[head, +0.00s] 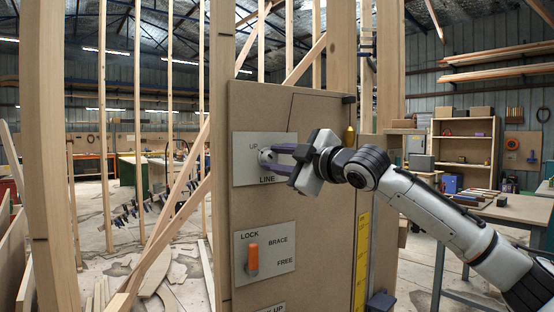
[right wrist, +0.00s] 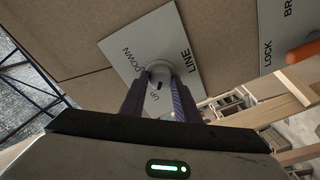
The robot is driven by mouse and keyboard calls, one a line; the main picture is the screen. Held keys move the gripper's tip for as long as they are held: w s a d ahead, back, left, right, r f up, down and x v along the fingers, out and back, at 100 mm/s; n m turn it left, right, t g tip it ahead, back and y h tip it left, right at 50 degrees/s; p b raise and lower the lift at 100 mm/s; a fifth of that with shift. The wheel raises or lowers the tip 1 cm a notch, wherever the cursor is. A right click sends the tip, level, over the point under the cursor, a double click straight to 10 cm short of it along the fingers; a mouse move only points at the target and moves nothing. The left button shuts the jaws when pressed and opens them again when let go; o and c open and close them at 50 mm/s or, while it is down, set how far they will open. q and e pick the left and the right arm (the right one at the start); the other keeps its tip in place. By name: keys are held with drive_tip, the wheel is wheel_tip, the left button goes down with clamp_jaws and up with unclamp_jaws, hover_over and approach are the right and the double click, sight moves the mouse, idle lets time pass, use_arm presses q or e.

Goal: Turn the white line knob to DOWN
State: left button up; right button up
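The white line knob (head: 266,157) sits on the grey plate (head: 240,172) marked UP and LINE, high on the brown panel. In the right wrist view the knob (right wrist: 159,74) shows a dark mark on the side towards the word UP. The word DOWN stands on the plate (right wrist: 172,38) on the knob's other side. My right gripper (head: 276,158) reaches in from the right, with one finger on each side of the knob. Its fingers (right wrist: 159,88) look very close to the knob. Whether they press on it, I cannot tell. My left gripper is out of view.
Below is a second plate with an orange handle (head: 253,258) marked LOCK, BRACE and FREE. Timber studs (head: 50,150) stand left of the panel (head: 320,215). A workbench (head: 510,208) and shelves (head: 463,145) stand at the right.

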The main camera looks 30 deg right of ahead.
drive_tip(key=shift+f+m, duration=0.1)
drive_tip(key=shift+m, duration=0.3)
drive_tip(key=shift+c, duration=0.5)
drive_tip(key=shift+f+m, duration=0.1)
drive_tip(key=shift+m, duration=0.9)
drive_tip(key=m+b, duration=0.1)
drive_tip(key=m, duration=0.1)
drive_tip(key=shift+m+t, duration=0.3)
drive_tip(key=shift+m, duration=0.1)
drive_tip(key=m, duration=0.3)
drive_tip(key=m+b, duration=0.1)
drive_tip(key=m, duration=0.2)
drive_tip(key=shift+t+h, duration=0.3)
drive_tip(key=shift+h, duration=0.1)
drive_tip(key=m, duration=0.5)
drive_tip(key=shift+h, duration=0.4)
drive_tip(key=m+p, duration=0.1)
drive_tip(key=m, duration=0.1)
drive_tip(key=shift+m+h, duration=0.3)
drive_tip(key=shift+m, duration=1.1)
drive_tip(key=shift+m+p, duration=0.3)
